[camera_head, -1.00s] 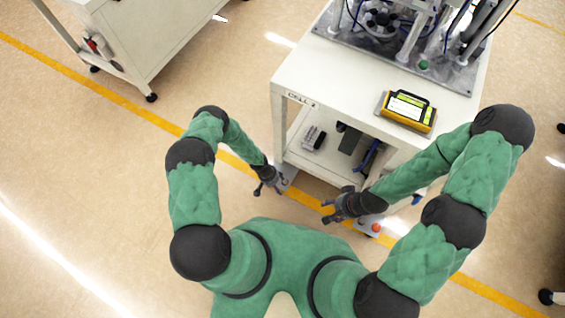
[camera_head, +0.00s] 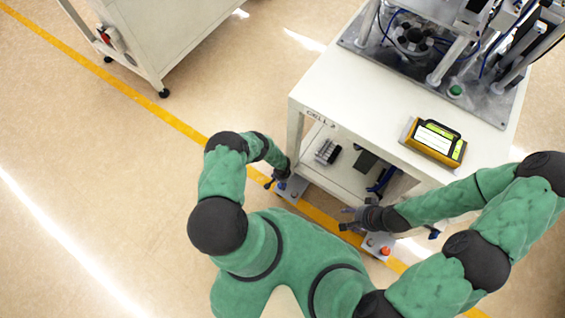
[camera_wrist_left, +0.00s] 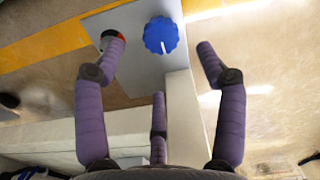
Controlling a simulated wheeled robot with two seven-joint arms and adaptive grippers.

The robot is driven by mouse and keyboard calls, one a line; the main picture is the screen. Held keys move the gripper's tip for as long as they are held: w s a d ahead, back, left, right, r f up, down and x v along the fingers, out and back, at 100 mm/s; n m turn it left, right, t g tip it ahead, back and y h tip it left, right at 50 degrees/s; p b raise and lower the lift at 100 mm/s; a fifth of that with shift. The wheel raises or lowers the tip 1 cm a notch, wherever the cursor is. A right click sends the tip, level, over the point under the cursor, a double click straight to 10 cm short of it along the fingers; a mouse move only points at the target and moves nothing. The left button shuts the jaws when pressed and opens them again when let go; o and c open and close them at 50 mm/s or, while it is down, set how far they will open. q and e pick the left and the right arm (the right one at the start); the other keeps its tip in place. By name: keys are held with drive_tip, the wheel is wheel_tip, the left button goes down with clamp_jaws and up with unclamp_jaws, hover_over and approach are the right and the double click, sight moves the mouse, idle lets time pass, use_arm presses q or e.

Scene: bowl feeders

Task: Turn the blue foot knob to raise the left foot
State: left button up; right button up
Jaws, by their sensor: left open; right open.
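The blue foot knob (camera_wrist_left: 161,35) is a scalloped blue disc with a pale mark, on a grey plate (camera_wrist_left: 140,66) in the left wrist view. In the head view the knob (camera_head: 282,185) shows small at the left foot, beside my left gripper (camera_head: 276,181). My left gripper (camera_wrist_left: 158,75) is open and empty; its fingers point toward the knob, which lies ahead of and between the fingertips, apart from them. My right gripper (camera_head: 349,219) is open and empty near the right foot plate (camera_head: 370,245).
A white cell cart (camera_head: 345,85) carries machinery (camera_head: 440,45) and a yellow device (camera_head: 434,142) on top. Its lower shelf holds grey parts (camera_head: 327,152). A second white cart (camera_head: 165,35) stands at upper left. An orange-red button (camera_head: 385,251) is on the right foot plate. Floor at left is clear.

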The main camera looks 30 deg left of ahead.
use_arm(q)
wheel_tip(320, 180, down, 7)
drive_tip(key=b, duration=0.4)
drive_tip(key=shift+f, duration=0.2)
drive_tip(key=c, duration=1.1)
